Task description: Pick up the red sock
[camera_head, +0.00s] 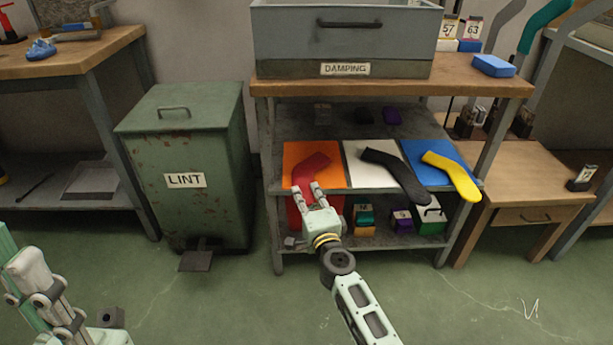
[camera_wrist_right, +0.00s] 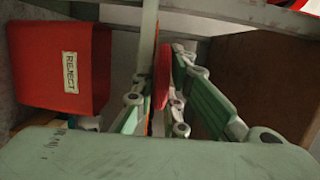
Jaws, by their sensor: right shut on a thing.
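The red sock (camera_head: 309,168) lies on an orange panel (camera_head: 296,152) on the middle shelf of the rack. My right gripper (camera_head: 309,187) is at its near end, and its fingers are shut on the sock's edge. In the right wrist view the red sock (camera_wrist_right: 162,75) shows as a thin red strip between the fingers (camera_wrist_right: 164,100). It still appears to rest on or close to the panel. My left gripper (camera_head: 45,290) is partly in view at the lower left, away from the rack; its fingertips are not clear.
A black sock (camera_head: 396,172) on a white panel and a yellow sock (camera_head: 455,176) on a blue panel lie to the right. A red REJECT bin (camera_wrist_right: 60,65) stands below the shelf. A green LINT bin (camera_head: 187,150) stands left, and a grey DAMPING box (camera_head: 345,35) sits above.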

